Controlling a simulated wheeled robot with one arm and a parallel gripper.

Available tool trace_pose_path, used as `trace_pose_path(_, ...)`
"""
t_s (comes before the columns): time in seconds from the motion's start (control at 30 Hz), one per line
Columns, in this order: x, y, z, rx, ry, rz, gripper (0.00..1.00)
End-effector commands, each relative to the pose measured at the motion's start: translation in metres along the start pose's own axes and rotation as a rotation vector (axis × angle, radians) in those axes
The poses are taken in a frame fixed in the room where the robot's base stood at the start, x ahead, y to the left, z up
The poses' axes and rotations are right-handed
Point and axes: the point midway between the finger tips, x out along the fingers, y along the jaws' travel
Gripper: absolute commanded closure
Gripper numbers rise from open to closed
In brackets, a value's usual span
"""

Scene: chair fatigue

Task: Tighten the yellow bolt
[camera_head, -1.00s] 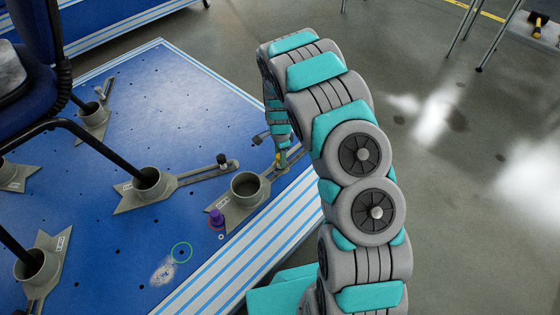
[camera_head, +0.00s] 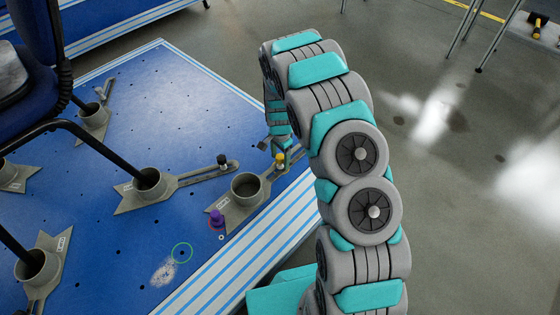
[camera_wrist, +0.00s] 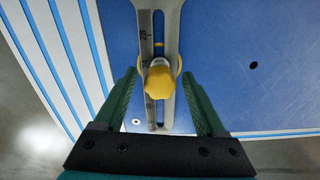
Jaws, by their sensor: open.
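The yellow bolt (camera_head: 280,158) stands in the slotted arm of a grey metal bracket (camera_head: 223,217) near the right edge of the blue platform. In the wrist view the yellow knob-shaped bolt head (camera_wrist: 159,82) sits over the slot of the bracket arm (camera_wrist: 146,35). My gripper (camera_wrist: 159,74) is open, with one green finger on each side of the bolt and a gap on both sides. I cannot tell how far the fingertips are above the plate. In the head view my gripper (camera_head: 271,143) is small and partly hidden beside the bolt.
A green ring (camera_head: 181,252) marks a hole in the blue platform (camera_head: 130,200). A black bolt (camera_head: 222,160) sits in another bracket arm. Chair legs stand in cups at left.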

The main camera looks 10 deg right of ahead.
Motion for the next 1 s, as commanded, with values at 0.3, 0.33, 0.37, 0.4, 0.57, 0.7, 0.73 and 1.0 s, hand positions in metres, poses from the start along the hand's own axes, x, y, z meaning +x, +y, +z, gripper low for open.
trace_pose_path(0.3,0.0002,0.0002,0.0001,-0.032,0.0,0.001,0.28)
trace_pose_path(0.33,0.0,0.0001,0.0002,-0.049,0.0,0.001,0.28)
trace_pose_path(0.37,-0.0001,0.0001,0.0003,-0.075,0.0,0.001,0.28)
trace_pose_path(0.4,-0.0003,-0.0001,0.0006,-0.119,-0.001,0.0,0.28)
trace_pose_path(0.57,-0.0003,-0.0002,0.0006,-0.305,0.0,0.001,0.28)
trace_pose_path(0.7,0.0001,0.0001,0.0001,-0.369,0.0,0.001,0.28)
trace_pose_path(0.73,0.0001,0.0001,0.0001,-0.371,0.0,0.001,0.28)
trace_pose_path(1.0,0.0,-0.0001,0.0004,-0.416,0.0,0.001,0.28)
